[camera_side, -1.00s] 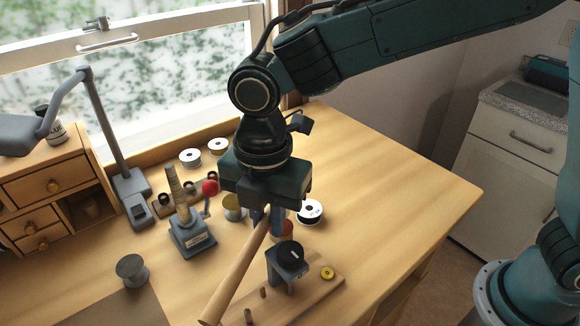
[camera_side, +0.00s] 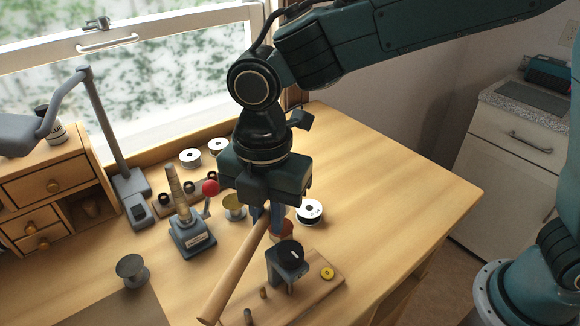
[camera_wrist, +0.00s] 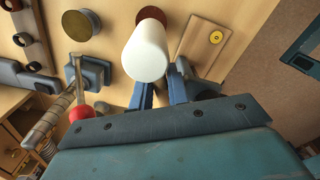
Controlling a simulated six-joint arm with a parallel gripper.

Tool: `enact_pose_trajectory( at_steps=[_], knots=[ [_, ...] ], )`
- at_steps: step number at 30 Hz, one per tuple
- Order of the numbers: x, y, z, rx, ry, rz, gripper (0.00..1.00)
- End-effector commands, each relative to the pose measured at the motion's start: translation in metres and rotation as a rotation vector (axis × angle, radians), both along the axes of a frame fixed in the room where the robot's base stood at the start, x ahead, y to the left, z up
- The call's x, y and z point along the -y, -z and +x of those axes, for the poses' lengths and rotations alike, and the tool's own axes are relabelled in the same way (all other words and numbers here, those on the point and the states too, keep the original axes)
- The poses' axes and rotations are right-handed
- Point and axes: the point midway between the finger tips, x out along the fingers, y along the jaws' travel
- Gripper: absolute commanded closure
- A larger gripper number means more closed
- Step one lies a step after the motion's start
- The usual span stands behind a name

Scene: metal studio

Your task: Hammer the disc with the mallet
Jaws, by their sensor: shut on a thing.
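My gripper (camera_side: 268,218) is shut on the mallet. Its pale wooden handle (camera_side: 236,272) slants down toward the lower left in the side view. In the wrist view a white cylinder with a red-brown end, apparently the mallet head (camera_wrist: 146,52), sits just beyond my blue fingers (camera_wrist: 162,92). A dark block with a round black top (camera_side: 289,254) stands on a wooden board (camera_side: 318,288), right of the handle. A small yellow disc (camera_side: 327,273) lies flat on the board; it also shows in the wrist view (camera_wrist: 216,37).
A grey stand with a ribbed post (camera_side: 190,235) and a red-knobbed lever (camera_side: 210,188) stand left of my gripper. A brass-topped pot (camera_side: 234,206) is close behind. The table's right side is clear.

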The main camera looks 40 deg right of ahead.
Motion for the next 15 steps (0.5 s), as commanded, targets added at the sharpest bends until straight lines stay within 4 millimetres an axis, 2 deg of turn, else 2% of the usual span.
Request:
enact_pose_trajectory(
  at_steps=[15],
  knots=[
    [-0.001, -0.048, 0.001, 0.003, 0.0, 0.003, 1.0]
  ],
)
